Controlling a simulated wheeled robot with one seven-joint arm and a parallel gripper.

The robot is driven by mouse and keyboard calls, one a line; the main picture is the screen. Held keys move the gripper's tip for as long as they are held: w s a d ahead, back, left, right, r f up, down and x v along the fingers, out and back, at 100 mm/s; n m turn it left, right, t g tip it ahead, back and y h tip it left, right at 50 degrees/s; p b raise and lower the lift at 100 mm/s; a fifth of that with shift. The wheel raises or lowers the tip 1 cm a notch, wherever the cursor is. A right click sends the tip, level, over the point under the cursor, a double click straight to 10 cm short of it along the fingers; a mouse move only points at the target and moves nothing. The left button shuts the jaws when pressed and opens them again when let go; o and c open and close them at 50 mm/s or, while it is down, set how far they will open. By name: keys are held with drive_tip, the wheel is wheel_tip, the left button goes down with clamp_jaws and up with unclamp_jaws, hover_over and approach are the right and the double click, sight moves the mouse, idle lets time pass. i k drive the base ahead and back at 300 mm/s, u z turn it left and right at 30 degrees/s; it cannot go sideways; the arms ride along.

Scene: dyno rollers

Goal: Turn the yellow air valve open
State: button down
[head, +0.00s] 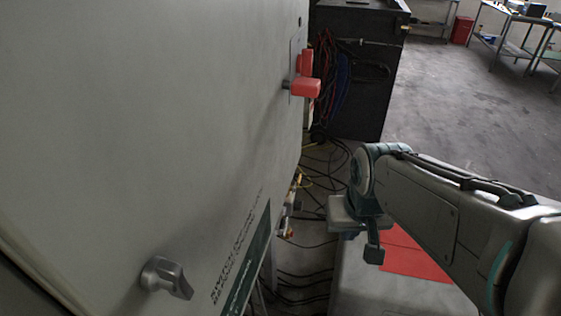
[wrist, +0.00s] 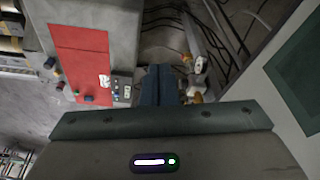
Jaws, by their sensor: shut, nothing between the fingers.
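A small cluster of pipe fittings with pale, yellow and orange parts (head: 288,205) shows low beside the edge of the grey cabinet in the head view. It also shows in the wrist view (wrist: 199,66), just right of my fingers. The yellow air valve seems to be part of this cluster, but its handle and its position are too small to make out. My gripper (head: 374,253) points down, right of the fittings and apart from them. In the wrist view my gripper's fingers (wrist: 161,84) are together and hold nothing; they hide part of what lies behind.
The grey cabinet (head: 150,130) fills the left, with a red handle (head: 304,88) and a grey knob (head: 167,278). A grey box with a red panel (head: 415,258) stands under my arm. Cables (head: 320,165) lie on the floor. A black cabinet (head: 358,70) stands behind.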

sight(293, 189)
drive_tip(key=k, duration=0.5)
drive_tip(key=z, duration=0.95)
drive_tip(key=i, duration=0.8)
drive_tip(key=u, duration=0.15)
